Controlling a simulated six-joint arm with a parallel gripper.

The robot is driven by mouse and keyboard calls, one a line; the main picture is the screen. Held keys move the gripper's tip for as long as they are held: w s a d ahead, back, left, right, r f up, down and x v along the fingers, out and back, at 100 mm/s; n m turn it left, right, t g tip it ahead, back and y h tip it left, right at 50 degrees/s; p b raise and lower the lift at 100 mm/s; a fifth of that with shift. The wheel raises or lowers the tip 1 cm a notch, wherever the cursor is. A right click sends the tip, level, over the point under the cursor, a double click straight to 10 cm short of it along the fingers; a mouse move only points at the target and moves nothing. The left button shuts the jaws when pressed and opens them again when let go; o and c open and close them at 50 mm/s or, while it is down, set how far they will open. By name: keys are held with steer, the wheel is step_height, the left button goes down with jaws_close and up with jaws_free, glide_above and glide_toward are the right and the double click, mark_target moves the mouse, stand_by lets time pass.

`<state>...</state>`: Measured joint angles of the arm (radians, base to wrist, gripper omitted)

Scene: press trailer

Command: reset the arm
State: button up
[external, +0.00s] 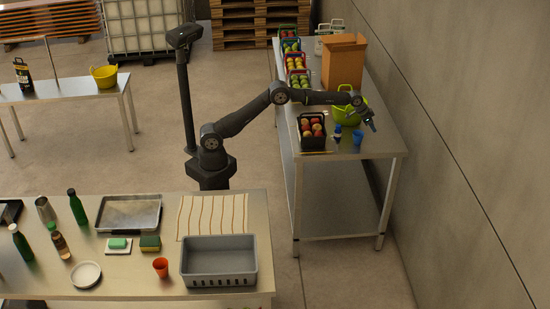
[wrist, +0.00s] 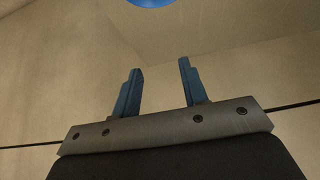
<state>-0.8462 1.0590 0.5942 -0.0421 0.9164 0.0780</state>
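My arm reaches right from its base across to the metal table (external: 370,145) by the wall. My gripper (external: 373,125) is above that table's front right part, near a blue cup (external: 358,137). In the wrist view my gripper (wrist: 158,88) shows its two blue-grey fingers apart with nothing between them. A round blue thing (wrist: 151,2) is cut off at the top edge of the wrist view, beyond the fingertips; most of it is out of frame.
Beside my gripper are a yellow-green tub (external: 343,115), a blue bottle (external: 337,133) and a black crate of fruit (external: 312,140). A cardboard box (external: 343,62) stands behind. The near table holds a grey bin (external: 219,275), tray (external: 130,213), bottles and cup (external: 160,267). A concrete wall (external: 470,120) is close right.

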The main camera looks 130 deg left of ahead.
steer(key=s+a+f, duration=0.2)
steer(key=a+f, duration=0.1)
steer(key=a, duration=0.2)
steer(key=shift+s+a+f, duration=0.15)
steer(key=shift+a+f, duration=0.05)
